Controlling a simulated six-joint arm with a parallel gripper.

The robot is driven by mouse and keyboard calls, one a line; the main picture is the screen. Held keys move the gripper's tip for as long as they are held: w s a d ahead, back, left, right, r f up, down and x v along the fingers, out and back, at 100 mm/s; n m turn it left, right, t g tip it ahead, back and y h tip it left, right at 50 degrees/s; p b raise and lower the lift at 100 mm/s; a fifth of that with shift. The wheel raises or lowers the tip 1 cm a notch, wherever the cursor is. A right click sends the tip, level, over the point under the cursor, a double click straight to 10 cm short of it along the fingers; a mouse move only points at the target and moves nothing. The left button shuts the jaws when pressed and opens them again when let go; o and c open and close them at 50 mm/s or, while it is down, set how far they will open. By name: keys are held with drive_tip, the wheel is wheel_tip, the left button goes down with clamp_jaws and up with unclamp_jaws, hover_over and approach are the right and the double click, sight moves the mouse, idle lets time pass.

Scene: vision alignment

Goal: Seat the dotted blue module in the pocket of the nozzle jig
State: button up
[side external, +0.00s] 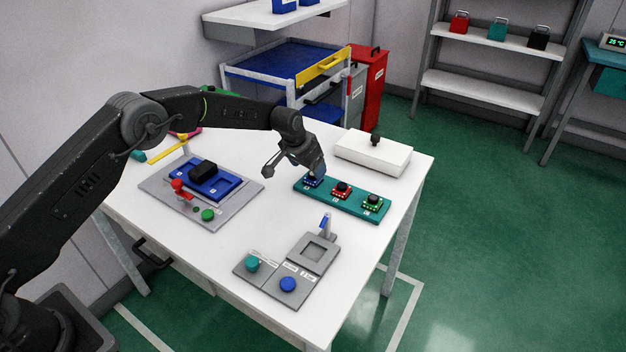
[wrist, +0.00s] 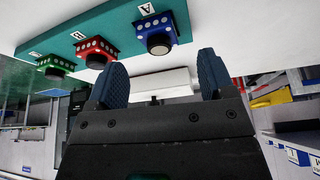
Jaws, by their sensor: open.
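The dotted blue module (side external: 312,181) sits at the left end of a teal strip (side external: 335,203), with a black knob on top. It also shows in the wrist view (wrist: 156,32), with pale dots along its edge. My gripper (side external: 300,166) is just above and behind it, partly hiding it in the side view. In the wrist view my gripper's two blue pads (wrist: 163,80) stand apart with nothing between them. The nozzle jig is probably the grey plate (side external: 268,277) near the front, whose square pocket (side external: 318,250) looks empty.
A red module (side external: 341,190) and a green module (side external: 372,202) share the strip. A white box (side external: 373,155) stands behind it. A grey fixture with a blue tray (side external: 208,183) lies left. Teal (side external: 252,263) and blue (side external: 288,285) buttons sit on the front plate. Bare tabletop lies between.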

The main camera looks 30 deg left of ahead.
sight(313, 179)
drive_tip(key=shift+x, duration=1.95)
drive_tip(key=c, duration=1.1)
